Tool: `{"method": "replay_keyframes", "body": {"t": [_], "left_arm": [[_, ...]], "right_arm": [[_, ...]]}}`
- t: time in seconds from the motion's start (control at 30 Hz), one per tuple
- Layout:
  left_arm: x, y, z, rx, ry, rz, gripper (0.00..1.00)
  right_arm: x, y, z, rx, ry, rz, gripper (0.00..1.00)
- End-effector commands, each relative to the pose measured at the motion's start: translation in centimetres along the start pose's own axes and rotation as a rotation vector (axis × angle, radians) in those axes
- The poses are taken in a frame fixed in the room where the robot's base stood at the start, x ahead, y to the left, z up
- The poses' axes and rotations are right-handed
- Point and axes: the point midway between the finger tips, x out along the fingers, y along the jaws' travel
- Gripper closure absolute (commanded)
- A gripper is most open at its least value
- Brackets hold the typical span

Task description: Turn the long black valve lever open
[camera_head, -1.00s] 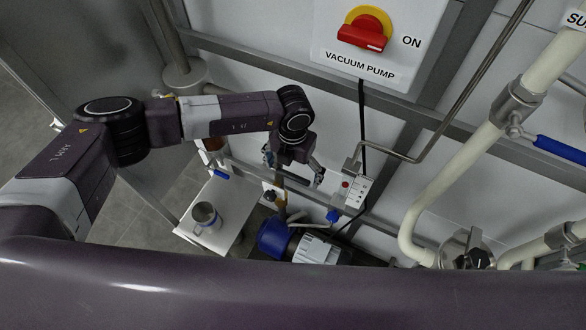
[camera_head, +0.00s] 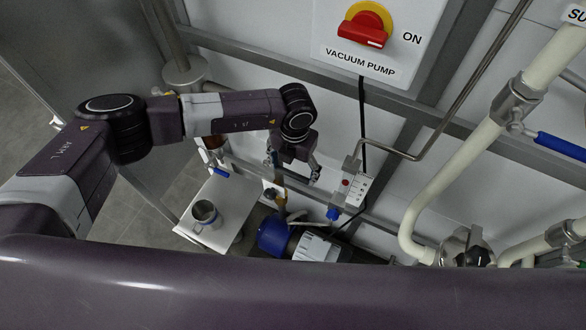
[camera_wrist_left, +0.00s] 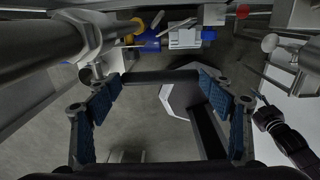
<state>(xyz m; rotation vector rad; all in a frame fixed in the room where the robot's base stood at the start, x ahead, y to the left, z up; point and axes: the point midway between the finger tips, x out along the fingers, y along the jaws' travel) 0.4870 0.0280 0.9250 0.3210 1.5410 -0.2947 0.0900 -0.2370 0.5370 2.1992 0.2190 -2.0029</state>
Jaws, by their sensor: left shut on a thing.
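In the head view my left gripper (camera_head: 294,172) hangs down from the wrist, near the back wall and above the floor. In the left wrist view, the blue-padded fingers of my left gripper (camera_wrist_left: 160,92) stand apart with a black bar (camera_wrist_left: 160,77) spanning between them, which looks like the black lever. The gripper is shut on it. Another black bar (camera_wrist_left: 206,132) runs down below. The lever's valve end is not clear, and in the head view my gripper and arm hide the lever. A dark arm end (camera_wrist_left: 272,122), possibly my right gripper, shows at lower right.
A white table (camera_head: 226,198) with a metal mug (camera_head: 205,217) stands left of the blue pump motor (camera_head: 275,236). A vacuum pump switch panel (camera_head: 367,40) is on the wall. Pale pipes (camera_head: 455,175) and a blue-handled valve (camera_head: 560,146) are at right.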

Motion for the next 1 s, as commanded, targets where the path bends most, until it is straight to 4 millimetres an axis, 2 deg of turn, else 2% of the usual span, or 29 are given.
{"method": "replay_keyframes", "body": {"t": [0.03,0.27,0.6,0.8,1.0], "left_arm": [[0.7,-0.2,-0.3,0.002,0.008,0.01,0.69],[2.2,-0.6,-0.4,0.006,0.008,0.128,0.69],[4.5,-0.6,-0.4,0.005,0.008,0.36,0.69],[5.3,-0.4,-0.4,0.003,0.01,0.472,0.69],[5.8,-0.2,-0.5,0.003,0.011,0.549,0.69]], "right_arm": [[0.6,-0.1,0.0,0.0,0.0,-0.001,0.53],[3.1,-0.3,0.2,0.001,0.001,-0.003,0.53],[8.4,-0.6,0.7,0.002,0.001,-0.004,0.53],[11.1,-0.6,0.9,0.002,0.001,-0.004,0.53],[12.8,-0.6,1.1,0.002,0.001,-0.004,0.53]]}}
